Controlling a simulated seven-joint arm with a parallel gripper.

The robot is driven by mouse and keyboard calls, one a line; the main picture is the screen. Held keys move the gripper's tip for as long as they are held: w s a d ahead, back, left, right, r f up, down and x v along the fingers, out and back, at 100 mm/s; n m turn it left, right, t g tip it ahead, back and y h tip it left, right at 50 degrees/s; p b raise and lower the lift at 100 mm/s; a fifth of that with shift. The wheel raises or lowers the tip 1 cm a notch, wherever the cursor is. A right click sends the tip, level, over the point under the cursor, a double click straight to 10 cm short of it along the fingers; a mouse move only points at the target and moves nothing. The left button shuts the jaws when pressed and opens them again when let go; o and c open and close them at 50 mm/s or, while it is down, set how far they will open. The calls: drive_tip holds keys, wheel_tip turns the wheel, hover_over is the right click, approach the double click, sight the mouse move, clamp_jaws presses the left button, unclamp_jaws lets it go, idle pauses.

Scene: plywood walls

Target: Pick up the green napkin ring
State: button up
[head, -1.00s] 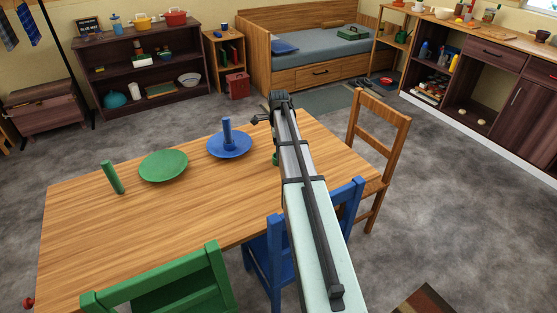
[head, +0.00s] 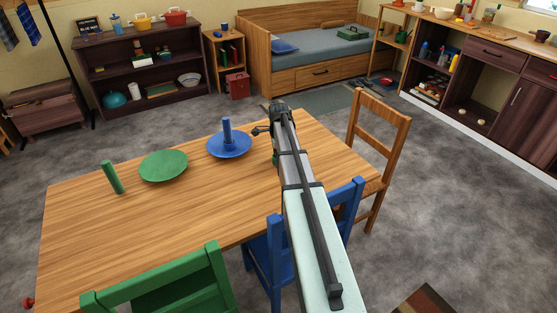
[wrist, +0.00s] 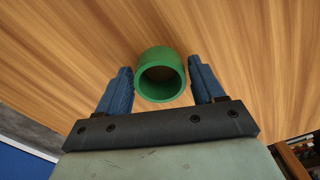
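The green napkin ring (wrist: 160,56) is on the wooden table, its round opening towards the camera in the wrist view. My gripper (wrist: 159,72) is open, with one blue finger on each side of the ring. A gap shows between the ring and each finger, so it is not gripped.
On the table (head: 140,222) stand a green plate (head: 163,165), a blue plate (head: 240,148) with a blue cylinder (head: 227,130) on it, and a green cylinder (head: 113,177). Blue, green and wooden chairs stand around it. The front tabletop is clear.

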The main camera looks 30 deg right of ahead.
drive_tip(key=c, duration=0.7)
drive_tip(key=shift+c, duration=0.2)
